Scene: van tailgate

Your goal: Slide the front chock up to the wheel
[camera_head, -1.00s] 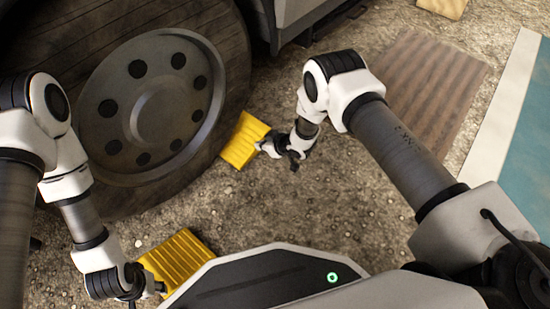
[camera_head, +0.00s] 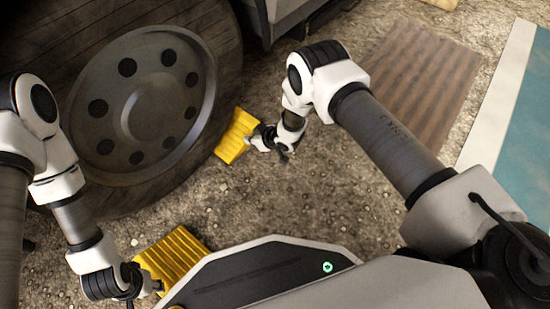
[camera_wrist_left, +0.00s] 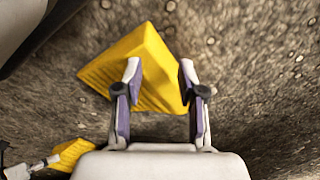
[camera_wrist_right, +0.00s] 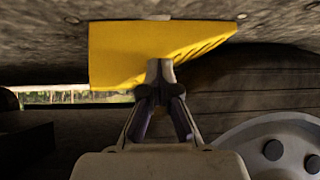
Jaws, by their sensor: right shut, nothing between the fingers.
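Two yellow ribbed chocks lie on the ground by the big wheel (camera_head: 150,110). The far chock (camera_head: 236,137) is at the wheel's right side, close against the tyre in the head view. My right gripper (camera_head: 252,144) is at its outer side. In the right wrist view, the shut fingertips (camera_wrist_right: 160,66) are at the far chock (camera_wrist_right: 130,50), with nothing between them. The near chock (camera_head: 178,254) lies below the wheel, partly hidden by my body. My left gripper (camera_head: 158,287) is beside it. In the left wrist view, its open fingers (camera_wrist_left: 157,78) straddle part of the near chock (camera_wrist_left: 135,60).
A brown ribbed mat (camera_head: 425,80) lies on the gravel to the right, with a white strip (camera_head: 497,90) and a blue area (camera_head: 520,140) beyond. Bare gravel (camera_head: 310,200) lies between my body and the far chock. The van body overhangs above the wheel.

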